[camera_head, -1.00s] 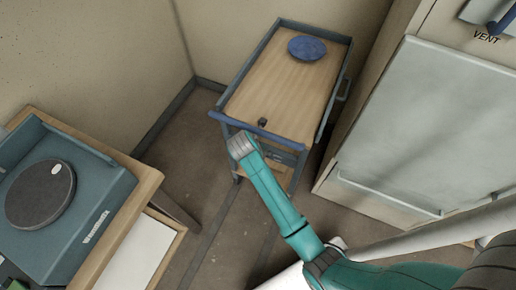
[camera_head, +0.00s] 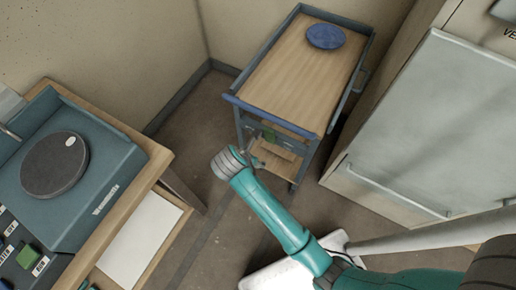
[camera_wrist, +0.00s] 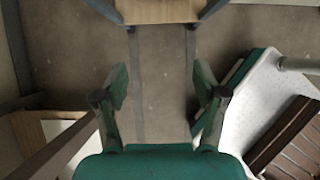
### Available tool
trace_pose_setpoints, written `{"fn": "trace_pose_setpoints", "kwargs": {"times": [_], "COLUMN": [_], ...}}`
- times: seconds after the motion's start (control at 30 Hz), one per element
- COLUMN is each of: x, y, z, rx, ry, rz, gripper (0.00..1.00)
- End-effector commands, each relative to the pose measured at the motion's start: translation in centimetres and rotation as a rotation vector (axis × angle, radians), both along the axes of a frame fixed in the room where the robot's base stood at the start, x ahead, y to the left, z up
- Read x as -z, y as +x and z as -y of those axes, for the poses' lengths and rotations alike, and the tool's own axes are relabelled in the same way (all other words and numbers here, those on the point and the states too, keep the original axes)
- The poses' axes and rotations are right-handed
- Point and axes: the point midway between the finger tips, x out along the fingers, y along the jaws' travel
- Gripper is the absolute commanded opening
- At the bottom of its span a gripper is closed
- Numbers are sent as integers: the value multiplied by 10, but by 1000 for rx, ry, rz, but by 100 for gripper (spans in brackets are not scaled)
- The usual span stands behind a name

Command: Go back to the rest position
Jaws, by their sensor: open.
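My gripper (camera_head: 263,150) is at the end of my teal arm, in front of the cart's near end in the head view, partly hidden by the wrist. In the wrist view my gripper (camera_wrist: 161,90) shows two green fingers spread wide with only floor between them. It holds nothing. The wheeled cart (camera_head: 295,75) has a wooden top and blue-grey rails. A round blue disc (camera_head: 325,37) lies near its far end. The cart's near edge also shows at the top of the wrist view (camera_wrist: 160,10).
A workbench at left carries a teal machine (camera_head: 105,175) with a dark round plate (camera_head: 54,166) and buttons. A white sheet (camera_head: 140,238) lies on a lower shelf. A large pale cabinet (camera_head: 430,120) stands at right. Bare floor (camera_head: 215,215) lies between bench and cart.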

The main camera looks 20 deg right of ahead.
Motion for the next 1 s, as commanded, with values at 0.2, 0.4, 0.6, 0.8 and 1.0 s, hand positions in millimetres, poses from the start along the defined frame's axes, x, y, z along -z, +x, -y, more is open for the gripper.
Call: {"fn": "trace_pose_setpoints", "kwargs": {"times": [0.2, 0.4, 0.6, 0.8, 1.0], "x": [0, 0, 0, 2, 22], "y": [-6, -6, -6, -8, -32], "z": [-7, -7, -7, -6, 8], "rx": [0, 0, 0, 6, 89], "ry": [0, 0, 0, 5, 89], "rz": [0, 0, 0, 6, 112], "gripper": [71, 71, 71, 71, 71]}}
